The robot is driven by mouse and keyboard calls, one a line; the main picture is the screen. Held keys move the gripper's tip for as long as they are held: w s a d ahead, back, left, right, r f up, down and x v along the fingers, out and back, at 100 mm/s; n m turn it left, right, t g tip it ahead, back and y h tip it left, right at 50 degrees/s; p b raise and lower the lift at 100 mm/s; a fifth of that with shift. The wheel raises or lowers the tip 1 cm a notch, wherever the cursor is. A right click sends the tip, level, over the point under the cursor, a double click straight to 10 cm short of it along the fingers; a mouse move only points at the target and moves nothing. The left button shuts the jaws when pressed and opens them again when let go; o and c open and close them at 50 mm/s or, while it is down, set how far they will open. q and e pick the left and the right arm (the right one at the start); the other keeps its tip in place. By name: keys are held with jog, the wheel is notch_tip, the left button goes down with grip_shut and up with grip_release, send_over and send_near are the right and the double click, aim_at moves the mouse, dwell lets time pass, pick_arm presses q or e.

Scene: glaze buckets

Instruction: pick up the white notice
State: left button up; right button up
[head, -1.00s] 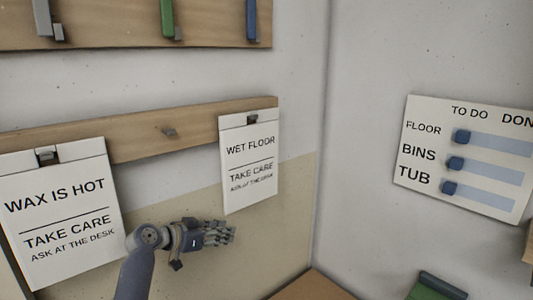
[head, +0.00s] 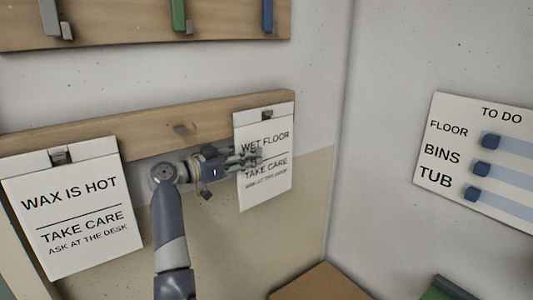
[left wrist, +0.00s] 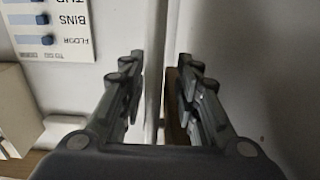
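Two white notices hang from hooks on a wooden rail. One (head: 265,190), reading WET FLOOR, is at the rail's right end; the other (head: 75,205), reading WAX IS HOT, is at the left. My left gripper (head: 250,157) overlaps the left part of the WET FLOOR notice in the head view and covers some of its lettering. In the left wrist view its two fingers (left wrist: 157,90) are apart, with no notice clearly visible between them. Whether it touches the notice cannot be told. My right gripper is not in view.
A higher board (head: 115,20) holds grey, green and blue items. A TO DO board (head: 455,130) hangs on the right wall past the corner. A brown surface (head: 320,283) lies below.

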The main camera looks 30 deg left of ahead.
aim_at(259, 169)
pick_arm(q)
jog(key=p+x, duration=0.1)
jog(key=x, duration=0.2)
jog(key=shift+w+d+r+p, duration=0.1)
jog(key=shift+w+p, duration=0.1)
jog(key=shift+p, duration=0.15)
jog(key=shift+w+d, duration=0.1)
jog(key=shift+w, duration=0.2)
jog(key=shift+s, duration=0.1)
jog(key=shift+c, duration=0.2)
grip_shut()
